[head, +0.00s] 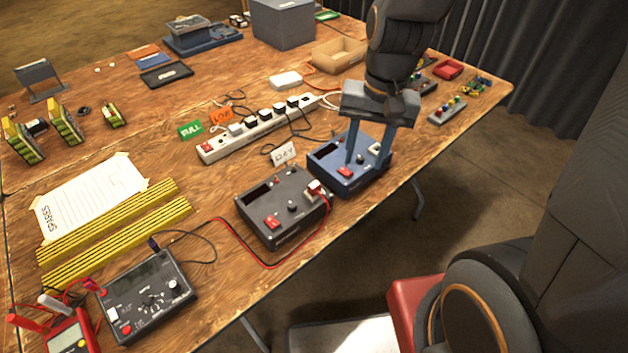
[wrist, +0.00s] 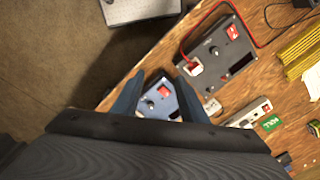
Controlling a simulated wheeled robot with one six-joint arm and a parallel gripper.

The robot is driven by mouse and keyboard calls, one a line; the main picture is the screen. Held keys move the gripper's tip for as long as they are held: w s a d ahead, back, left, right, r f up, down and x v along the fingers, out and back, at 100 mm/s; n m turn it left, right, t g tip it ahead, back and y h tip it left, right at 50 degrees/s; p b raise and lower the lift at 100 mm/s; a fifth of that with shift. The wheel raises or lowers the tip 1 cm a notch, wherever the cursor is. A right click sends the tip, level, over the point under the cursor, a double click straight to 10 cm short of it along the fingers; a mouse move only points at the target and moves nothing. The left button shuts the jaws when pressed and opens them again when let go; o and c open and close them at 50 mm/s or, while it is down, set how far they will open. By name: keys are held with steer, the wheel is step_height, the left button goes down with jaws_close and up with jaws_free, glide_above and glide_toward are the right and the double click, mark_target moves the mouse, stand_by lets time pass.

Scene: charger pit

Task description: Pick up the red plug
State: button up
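The red plug (head: 316,187) sits in a white socket on the top of the grey charger box (head: 283,207), with a red cable running from it. In the wrist view the plug (wrist: 192,66) shows on the grey box, up and to the right of my fingers. My gripper (head: 365,162) is open and empty, with its two blue fingers pointing down over the blue charger box (head: 335,180). In the wrist view the gripper (wrist: 160,96) has the blue box's knob and red switch between its fingers. I cannot tell whether the fingertips touch the box.
A white power strip (head: 260,130) with several plugs lies behind the boxes. A DRY tag (head: 284,153) stands beside the blue box. A black meter (head: 145,297) is at the front left, near yellow strips (head: 110,235). The table's front edge is close to both boxes.

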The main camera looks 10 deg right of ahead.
mark_target(314, 184)
steer(key=w+a+f+m+g+y+b, duration=0.2)
steer(key=w+a+f+m+b, duration=0.15)
steer(key=w+a+m, duration=0.3)
steer(key=shift+m, duration=0.45)
steer(key=shift+s+a+p+x, duration=0.15)
steer(key=shift+p+x, duration=0.25)
steer(key=shift+x, duration=1.05)
steer(key=shift+s+a+p+x, duration=0.1)
steer(key=shift+p+x, duration=0.3)
steer(key=shift+x, duration=1.1)
steer(key=shift+s+a+p+x, duration=0.15)
steer(key=shift+p+x, duration=0.25)
steer(key=shift+x, duration=1.05)
steer(key=shift+r, duration=0.15)
steer(key=shift+c, duration=0.4)
jaws_close()
